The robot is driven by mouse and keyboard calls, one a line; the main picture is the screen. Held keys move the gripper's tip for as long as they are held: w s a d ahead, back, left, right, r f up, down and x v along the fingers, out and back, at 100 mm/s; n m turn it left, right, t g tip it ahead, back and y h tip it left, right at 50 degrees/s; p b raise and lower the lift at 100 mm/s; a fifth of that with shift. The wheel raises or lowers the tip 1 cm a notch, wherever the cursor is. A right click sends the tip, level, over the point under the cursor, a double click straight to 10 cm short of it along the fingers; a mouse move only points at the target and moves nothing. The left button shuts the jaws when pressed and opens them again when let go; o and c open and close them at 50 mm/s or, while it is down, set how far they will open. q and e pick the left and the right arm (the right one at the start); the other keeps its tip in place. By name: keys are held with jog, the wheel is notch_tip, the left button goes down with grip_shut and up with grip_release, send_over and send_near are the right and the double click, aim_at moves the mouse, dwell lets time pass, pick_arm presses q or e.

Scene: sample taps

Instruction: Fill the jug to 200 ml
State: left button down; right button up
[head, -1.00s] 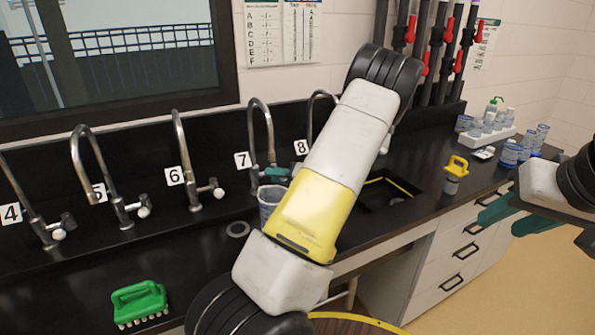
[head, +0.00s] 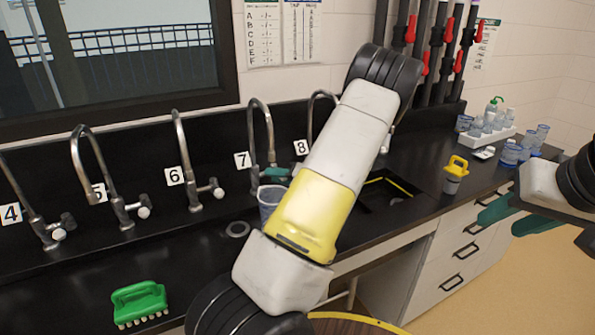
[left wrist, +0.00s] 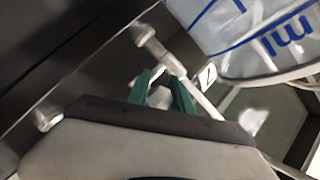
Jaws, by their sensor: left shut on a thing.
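The jug (head: 270,200) is a clear, bluish vessel standing under the spout of tap 7 (head: 262,135), partly hidden by my left arm. In the left wrist view the jug (left wrist: 265,35) is close at the upper right, with blue "ml" markings; its water level cannot be read. My left gripper (head: 299,174) is mostly hidden behind my arm beside tap 7. In the left wrist view its green fingers (left wrist: 163,92) are shut on a small pale part, which looks like the tap's handle. My right gripper (head: 512,217) is open and empty at the right.
Taps 4, 5, 6 (head: 185,160) and 8 stand along the black bench. A green brush (head: 139,303) lies at the front left. A yellow-topped container (head: 454,175), a sink (head: 385,200) and several bottles and beakers (head: 500,125) are to the right.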

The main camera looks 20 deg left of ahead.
pick_arm(q)
jog(key=shift+w+d+n+g, duration=0.25)
jog(key=shift+n+g, duration=0.45)
jog(key=shift+g, duration=0.25)
jog(key=shift+w+d+n+g, duration=0.25)
jog(key=shift+n+g, duration=0.45)
jog(key=shift+g, duration=0.25)
jog(key=c, duration=1.1)
grip_release()
jog(key=shift+c, duration=0.2)
jog(key=v, duration=0.7)
jog(key=shift+d, duration=0.4)
